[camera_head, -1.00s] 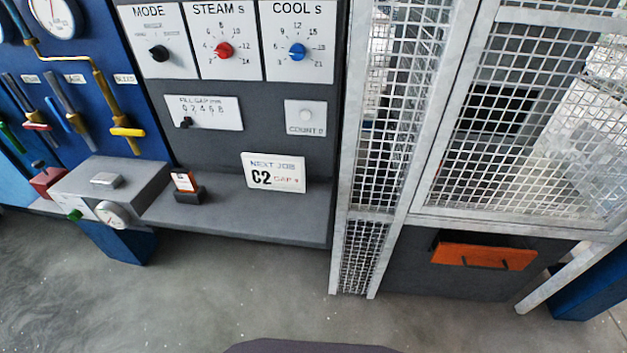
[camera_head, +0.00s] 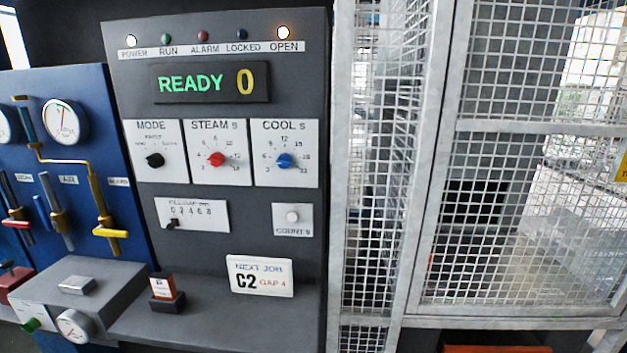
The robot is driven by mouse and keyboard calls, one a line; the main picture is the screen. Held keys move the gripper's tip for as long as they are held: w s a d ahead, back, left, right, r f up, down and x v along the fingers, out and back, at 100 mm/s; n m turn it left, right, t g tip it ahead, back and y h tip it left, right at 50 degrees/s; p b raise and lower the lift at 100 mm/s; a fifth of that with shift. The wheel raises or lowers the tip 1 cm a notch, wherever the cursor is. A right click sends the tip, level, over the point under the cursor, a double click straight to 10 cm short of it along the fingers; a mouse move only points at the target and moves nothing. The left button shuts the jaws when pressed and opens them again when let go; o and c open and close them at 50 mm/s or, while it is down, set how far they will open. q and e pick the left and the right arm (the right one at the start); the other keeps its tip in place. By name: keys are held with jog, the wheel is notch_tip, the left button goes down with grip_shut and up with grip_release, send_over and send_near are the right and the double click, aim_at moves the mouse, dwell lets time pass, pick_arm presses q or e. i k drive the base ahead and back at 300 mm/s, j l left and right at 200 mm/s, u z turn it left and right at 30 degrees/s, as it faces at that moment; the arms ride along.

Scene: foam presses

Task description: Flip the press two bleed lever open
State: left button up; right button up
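A bleed lever with a yellow handle (camera_head: 110,233) hangs from a brass pipe fitting at the right side of the blue panel (camera_head: 85,110). Its handle lies about level, pointing right. A small label above it is too blurred to read now; it read BLEED a second ago. Whether this panel belongs to press two cannot be told. Blue-handled (camera_head: 44,212) and red-handled (camera_head: 17,222) levers are to its left. Neither of my grippers is in view.
A grey control panel (camera_head: 230,110) shows READY 0, with POWER and OPEN lamps lit. A grey ledge (camera_head: 215,325) below holds a NEXT JOB card (camera_head: 260,276) and a small orange-and-white block (camera_head: 163,287). A wire mesh cage (camera_head: 530,250) stands at right.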

aim_at(101, 230)
jog(key=k+u, duration=0.1)
jog(key=u, duration=1.25)
